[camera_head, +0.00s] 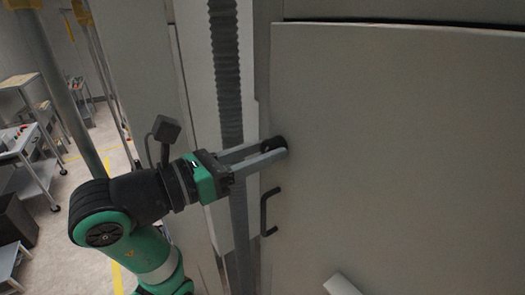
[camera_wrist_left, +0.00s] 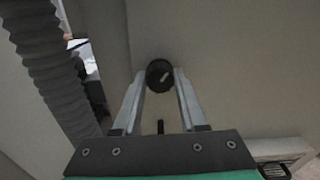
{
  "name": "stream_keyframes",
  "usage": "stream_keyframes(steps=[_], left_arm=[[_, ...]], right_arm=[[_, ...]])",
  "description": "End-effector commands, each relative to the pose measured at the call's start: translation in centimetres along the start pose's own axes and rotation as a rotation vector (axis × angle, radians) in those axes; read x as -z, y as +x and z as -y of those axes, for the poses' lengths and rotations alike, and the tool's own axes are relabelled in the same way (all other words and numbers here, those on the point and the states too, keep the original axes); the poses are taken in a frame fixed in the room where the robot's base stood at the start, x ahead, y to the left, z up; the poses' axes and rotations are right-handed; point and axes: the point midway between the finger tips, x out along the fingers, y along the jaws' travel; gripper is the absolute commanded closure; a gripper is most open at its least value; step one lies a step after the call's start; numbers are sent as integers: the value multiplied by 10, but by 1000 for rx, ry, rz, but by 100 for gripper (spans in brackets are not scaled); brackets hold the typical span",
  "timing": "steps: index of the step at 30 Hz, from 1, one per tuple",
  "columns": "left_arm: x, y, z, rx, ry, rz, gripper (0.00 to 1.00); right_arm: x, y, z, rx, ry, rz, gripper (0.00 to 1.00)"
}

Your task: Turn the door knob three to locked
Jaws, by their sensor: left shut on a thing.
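The door knob (camera_wrist_left: 159,75) is a round black knob with a pale mark on its face, mounted on a large grey door (camera_head: 400,150). The mark runs at a slant in the left wrist view. In the head view the knob (camera_head: 279,143) shows near the door's left edge. My left gripper (camera_head: 277,149) reaches in from the left, and its two grey fingers are shut on the knob, one on each side. The gripper (camera_wrist_left: 160,78) also shows in the left wrist view. My right gripper is not in view.
A black door handle (camera_head: 268,212) sits just below the knob. A dark ribbed hose (camera_head: 225,70) runs vertically left of the door. Wheeled carts (camera_head: 30,150) stand on the floor at the far left. A pale piece (camera_head: 341,285) juts in at the bottom.

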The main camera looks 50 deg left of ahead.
Motion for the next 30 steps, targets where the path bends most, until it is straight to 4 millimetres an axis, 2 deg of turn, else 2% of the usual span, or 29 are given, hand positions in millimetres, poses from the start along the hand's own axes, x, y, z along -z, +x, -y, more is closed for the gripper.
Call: stream_keyframes(steps=[15, 22, 30], left_arm=[[0, 0, 0, 0, -441, 0, 100], [0, 0, 0, 0, -556, 0, 100], [0, 0, 0, 0, -607, 0, 100]], right_arm=[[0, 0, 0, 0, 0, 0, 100], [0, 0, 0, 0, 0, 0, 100], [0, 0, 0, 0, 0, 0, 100]])
